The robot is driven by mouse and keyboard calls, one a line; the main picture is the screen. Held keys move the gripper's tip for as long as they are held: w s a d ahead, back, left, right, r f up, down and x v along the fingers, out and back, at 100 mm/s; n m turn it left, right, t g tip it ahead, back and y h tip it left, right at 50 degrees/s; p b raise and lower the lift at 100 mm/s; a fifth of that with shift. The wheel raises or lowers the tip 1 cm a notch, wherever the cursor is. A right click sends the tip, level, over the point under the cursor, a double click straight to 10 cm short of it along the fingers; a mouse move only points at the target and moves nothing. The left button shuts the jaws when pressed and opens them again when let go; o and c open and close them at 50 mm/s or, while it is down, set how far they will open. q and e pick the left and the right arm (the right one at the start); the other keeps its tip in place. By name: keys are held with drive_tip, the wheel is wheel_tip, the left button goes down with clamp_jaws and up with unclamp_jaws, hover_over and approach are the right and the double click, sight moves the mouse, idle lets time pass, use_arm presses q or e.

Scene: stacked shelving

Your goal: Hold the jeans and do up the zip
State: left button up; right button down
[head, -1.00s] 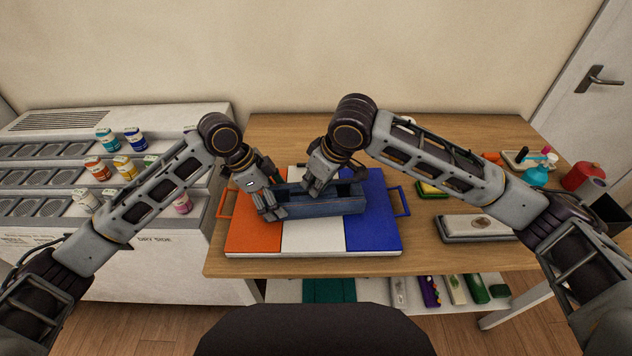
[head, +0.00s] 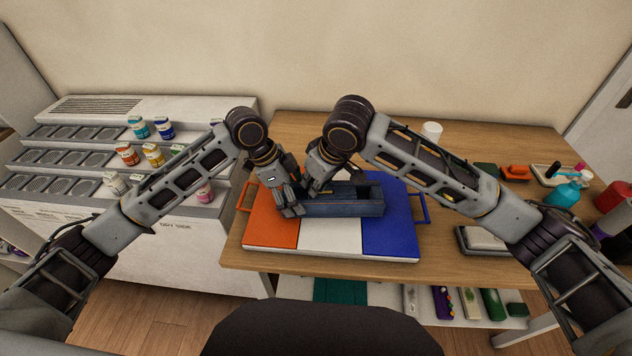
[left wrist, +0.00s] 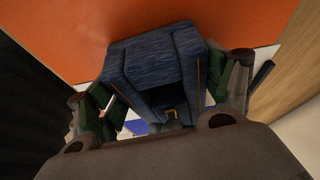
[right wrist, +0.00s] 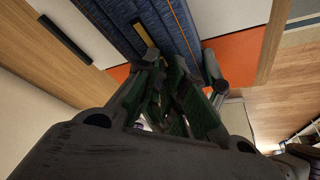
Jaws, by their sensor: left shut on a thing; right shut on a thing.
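The jeans (head: 350,208) are a blocky dark-blue denim shape lying on the tricolour board. My left gripper (head: 291,208) is shut on their left end; in the left wrist view its fingers lie on both sides of the denim (left wrist: 155,62). My right gripper (head: 315,190) is above the jeans, close beside the left one. In the right wrist view its fingers (right wrist: 152,62) are shut at a small brass-yellow piece, seemingly the zip pull (right wrist: 145,34). The fingers partly hide the zip.
The orange, white and blue board (head: 332,240) has side handles and sits on a wooden table (head: 450,262). A grey tray (head: 482,240) and a teal bottle (head: 563,194) are at right. A rack with small jars (head: 127,153) stands left.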

use_arm(q)
drive_tip(key=shift+s+d, duration=0.1)
drive_tip(key=shift+d, duration=0.1)
use_arm(e)
drive_tip(key=c, duration=1.6)
unclamp_jaws()
drive_tip(key=shift+s+a, duration=0.1)
drive_tip(key=shift+a, duration=0.15)
drive_tip(key=shift+o, duration=0.8)
drive_tip(key=shift+d, duration=0.1)
use_arm(q)
drive_tip(key=shift+a, duration=0.1)
use_arm(e)
drive_tip(key=shift+d+r, duration=0.1)
drive_tip(key=shift+r, duration=0.05)
drive_tip(key=v, duration=1.1)
drive_tip(key=shift+d+r, duration=0.15)
drive_tip(key=shift+r, duration=0.15)
drive_tip(key=shift+s, duration=0.15)
use_arm(q)
drive_tip(key=o, duration=0.9)
drive_tip(key=shift+c, duration=0.2)
